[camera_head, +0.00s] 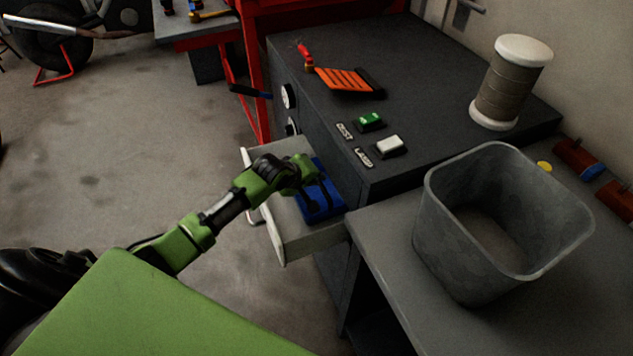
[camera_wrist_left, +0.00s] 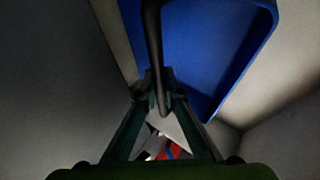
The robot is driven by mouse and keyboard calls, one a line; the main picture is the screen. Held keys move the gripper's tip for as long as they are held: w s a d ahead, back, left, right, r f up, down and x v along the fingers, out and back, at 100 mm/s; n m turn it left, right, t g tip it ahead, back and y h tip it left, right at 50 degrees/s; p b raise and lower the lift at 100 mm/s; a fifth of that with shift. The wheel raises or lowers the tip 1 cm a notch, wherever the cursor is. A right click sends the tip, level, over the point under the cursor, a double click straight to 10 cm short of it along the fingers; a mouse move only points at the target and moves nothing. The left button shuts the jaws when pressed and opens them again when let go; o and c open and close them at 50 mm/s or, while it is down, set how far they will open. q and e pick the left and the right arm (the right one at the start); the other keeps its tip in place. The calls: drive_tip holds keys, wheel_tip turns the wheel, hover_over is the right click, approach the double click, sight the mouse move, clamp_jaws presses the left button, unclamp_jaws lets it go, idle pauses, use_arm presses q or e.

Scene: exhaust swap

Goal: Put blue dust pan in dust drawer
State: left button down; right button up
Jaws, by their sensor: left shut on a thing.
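The blue dust pan (camera_head: 318,203) is inside the open grey dust drawer (camera_head: 291,243), toward the cabinet end. My left gripper (camera_head: 318,183) reaches over the drawer and is shut on the pan's dark handle. In the left wrist view the blue pan (camera_wrist_left: 205,45) fills the upper middle, and its dark handle (camera_wrist_left: 153,50) runs down between the fingers of my left gripper (camera_wrist_left: 160,100). The drawer's pale walls show around the pan there. I cannot tell whether the pan rests on the drawer floor. My right gripper is not in view.
The dark cabinet (camera_head: 420,65) above the drawer carries an orange brush (camera_head: 350,79), a green switch (camera_head: 370,121), a white switch (camera_head: 390,146) and a large spool (camera_head: 512,80). A grey bin (camera_head: 445,240) stands on the bench at right. The floor left of the drawer is clear.

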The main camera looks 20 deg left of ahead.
use_arm(q)
drive_tip(key=c, duration=2.4)
unclamp_jaws()
drive_tip(key=shift+c, duration=0.2)
drive_tip(key=shift+r, duration=0.1)
drive_tip(key=p+v, duration=0.1)
drive_tip(key=v, duration=1.1)
drive_tip(key=shift+p, duration=0.3)
drive_tip(key=shift+s, duration=0.1)
